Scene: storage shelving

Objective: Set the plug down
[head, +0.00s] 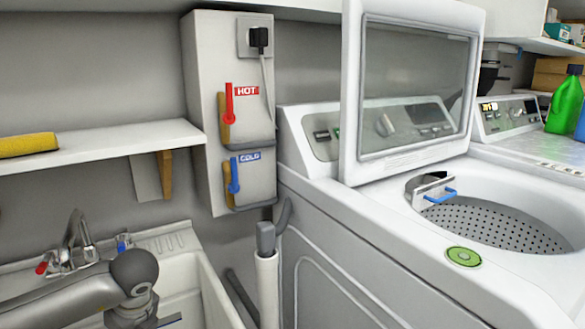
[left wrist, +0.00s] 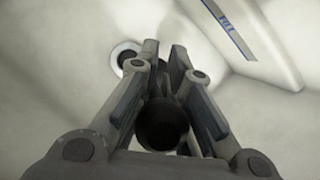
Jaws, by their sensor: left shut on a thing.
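In the left wrist view, a dark, round-ended plug (left wrist: 162,123) sits between the fingers of my left gripper (left wrist: 164,62). The gripper is shut on it and points down at the pale sink floor (left wrist: 60,60). A round drain (left wrist: 124,54) shows just beyond the left fingertip. I cannot tell how high the plug is above the sink floor. In the head view my left arm reaches over the white sink (head: 185,275); the fingers and plug are hidden there. My right gripper is in neither view.
A white block with a blue label (left wrist: 250,35) is at the upper right of the wrist view. A faucet (head: 80,238) stands behind the sink. An open-lidded washing machine (head: 350,225) is to the right. A shelf (head: 100,142) overhangs the sink's back.

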